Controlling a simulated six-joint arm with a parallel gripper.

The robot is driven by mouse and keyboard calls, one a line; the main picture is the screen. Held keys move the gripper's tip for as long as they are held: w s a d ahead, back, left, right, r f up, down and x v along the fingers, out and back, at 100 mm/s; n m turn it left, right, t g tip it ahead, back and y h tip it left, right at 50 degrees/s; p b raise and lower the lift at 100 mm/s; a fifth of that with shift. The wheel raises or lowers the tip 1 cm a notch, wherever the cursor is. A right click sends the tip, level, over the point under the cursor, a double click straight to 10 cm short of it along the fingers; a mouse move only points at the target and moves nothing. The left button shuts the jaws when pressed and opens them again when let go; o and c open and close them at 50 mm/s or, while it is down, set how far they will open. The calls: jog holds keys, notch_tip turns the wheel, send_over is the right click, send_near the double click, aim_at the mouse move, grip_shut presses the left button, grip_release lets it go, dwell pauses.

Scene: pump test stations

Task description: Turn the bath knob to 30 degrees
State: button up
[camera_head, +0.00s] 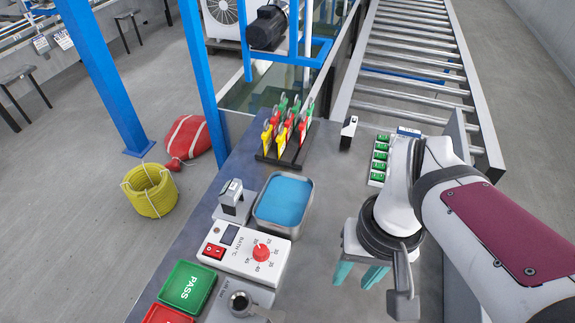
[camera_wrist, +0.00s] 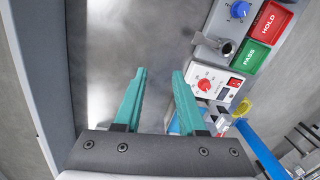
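The bath knob (camera_head: 261,252) is a red round dial on a white control box (camera_head: 233,253) marked BATH °C, with numbers around it. I cannot read where its pointer stands. The knob also shows in the wrist view (camera_wrist: 204,84), right of the fingers. My gripper (camera_head: 358,274) has two teal fingers and hangs over the bench to the right of the box, apart from the knob. In the wrist view my gripper (camera_wrist: 159,72) is open, with nothing between the fingers.
A blue water bath (camera_head: 284,201) stands just behind the box. A red switch (camera_head: 214,251), a green PASS tray (camera_head: 187,287) and a metal fixture (camera_head: 240,303) are near it. A rack of coloured tags (camera_head: 286,137) stands farther back. The bench between box and gripper is clear.

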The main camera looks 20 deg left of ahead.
aim_at(260, 250)
jog(key=shift+o, duration=1.1)
jog(key=w+a+n, duration=0.5)
jog(key=a, duration=0.2)
jog(key=shift+f+n+h, duration=0.3)
jog(key=shift+o, duration=1.1)
jog(key=w+a+f+n, duration=0.1)
jog(key=a+n, duration=0.3)
jog(key=a, duration=0.2)
jog(key=w+a+f+n+t, duration=0.1)
jog(key=a+f+n, duration=0.1)
jog(key=a, duration=0.4)
jog(key=shift+w+a+n+h, duration=0.3)
jog(key=shift+a+n, duration=0.05)
jog(key=shift+n, duration=0.55)
jog(key=f, duration=1.5)
jog(key=shift+w+f, duration=0.4)
grip_shut()
